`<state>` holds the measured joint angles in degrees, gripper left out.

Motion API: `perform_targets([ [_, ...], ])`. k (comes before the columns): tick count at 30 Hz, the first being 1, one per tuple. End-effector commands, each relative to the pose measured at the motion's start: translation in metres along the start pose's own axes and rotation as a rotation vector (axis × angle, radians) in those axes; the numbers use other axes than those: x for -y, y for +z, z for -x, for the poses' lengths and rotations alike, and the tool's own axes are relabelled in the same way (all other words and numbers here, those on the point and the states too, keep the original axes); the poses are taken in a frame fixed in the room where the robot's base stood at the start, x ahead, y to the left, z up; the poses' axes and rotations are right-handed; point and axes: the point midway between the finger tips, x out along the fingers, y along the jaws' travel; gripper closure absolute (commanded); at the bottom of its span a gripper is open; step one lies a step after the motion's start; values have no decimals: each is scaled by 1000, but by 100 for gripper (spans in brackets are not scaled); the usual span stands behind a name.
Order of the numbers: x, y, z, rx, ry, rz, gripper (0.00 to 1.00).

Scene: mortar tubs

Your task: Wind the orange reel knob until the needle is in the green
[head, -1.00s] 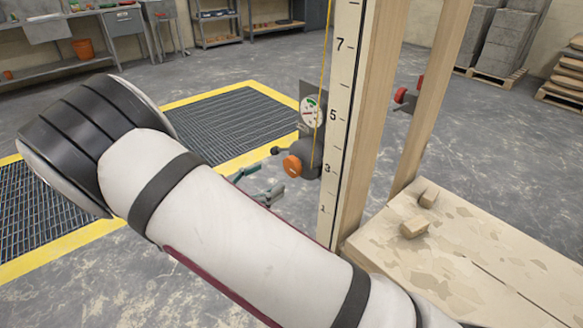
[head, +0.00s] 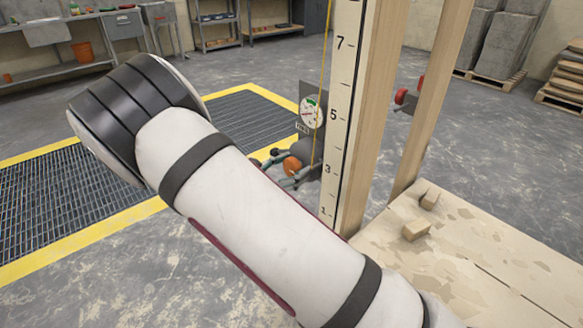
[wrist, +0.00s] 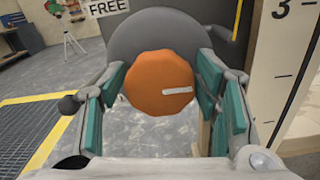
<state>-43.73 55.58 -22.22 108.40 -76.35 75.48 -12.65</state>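The orange reel knob (wrist: 158,83) is round, with a white mark pointing right in the wrist view. It sits on the front of a grey reel (wrist: 165,35). In the head view the knob (head: 292,166) is partly covered by my gripper. My gripper (wrist: 160,98) is open, its teal-padded fingers on the left and right of the knob. A gap shows on the left; on the right I cannot tell whether a pad touches. The round gauge (head: 310,112) with a green band is above the knob; its needle is too small to read surely.
A wooden platform (head: 480,270) with two small blocks is at the right. Open floor lies left.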

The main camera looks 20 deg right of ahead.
Motion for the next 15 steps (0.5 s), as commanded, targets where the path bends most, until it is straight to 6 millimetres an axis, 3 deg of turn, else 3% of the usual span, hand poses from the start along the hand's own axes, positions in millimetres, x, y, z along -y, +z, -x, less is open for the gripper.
perform_targets([
  [1,0,0,0,0,0,0,62],
  [3,0,0,0,0,0,0,78],
  [4,0,0,0,0,0,0,79],
  [15,0,0,0,1,1,-46,79],
])
